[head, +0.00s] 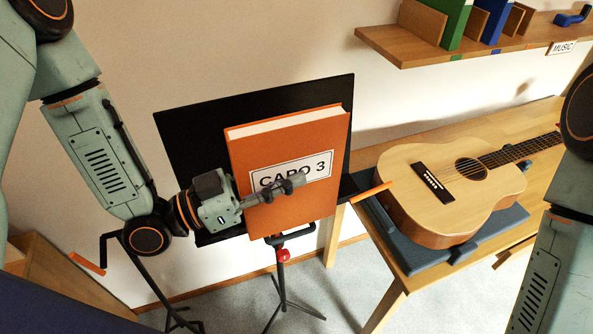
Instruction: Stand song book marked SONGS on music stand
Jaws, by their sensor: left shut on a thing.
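An orange book (290,150) stands nearly upright, slightly tilted, in front of the black music stand (190,135). A white label on its cover reads CAPO 3, partly covered by my fingers; I see no SONGS mark on it. My left gripper (272,193) is shut on the orange book, with its fingers across the lower cover. The book hides much of the stand's panel and ledge. I cannot tell whether the book's lower edge rests on the ledge. My right arm shows at the right edge, but its gripper is out of view.
A guitar (445,190) lies on a blue-grey pad on the wooden table (400,150), just right of the stand. A wall shelf (430,52) holds a green book (455,22), a blue book (497,22) and a MUSIC label. Stand legs spread over the grey floor.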

